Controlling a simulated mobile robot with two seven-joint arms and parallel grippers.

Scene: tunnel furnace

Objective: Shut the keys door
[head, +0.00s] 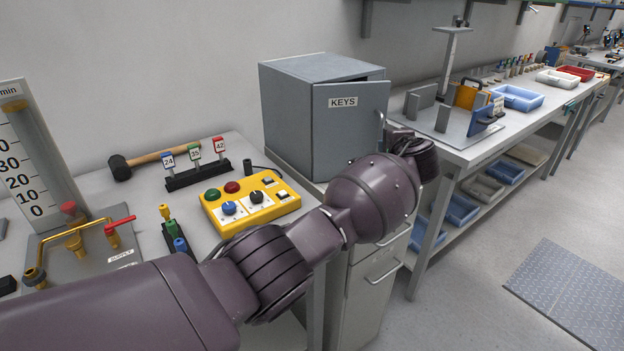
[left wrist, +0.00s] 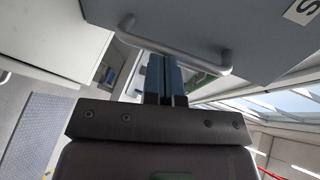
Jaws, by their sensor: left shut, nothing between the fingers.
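The grey keys cabinet (head: 288,112) stands on the bench end. Its door (head: 345,128), labelled KEYS, is ajar: its right edge stands out from the body, with a dark gap along the top. The door handle (head: 381,130) is at the right edge. In the left wrist view the door (left wrist: 200,18) fills the top and the bar handle (left wrist: 180,55) crosses above my fingers. My left gripper (left wrist: 165,62) is shut and empty, its tips at the handle; I cannot tell if they touch. In the head view my wrist hides the fingers. My right gripper is not in view.
A yellow button box (head: 250,207), a rack of numbered tags (head: 197,178) and a hammer (head: 145,158) lie on the bench left of the cabinet. A drawer unit (head: 375,285) is below. A second bench (head: 470,150) with fixtures and trays is at right.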

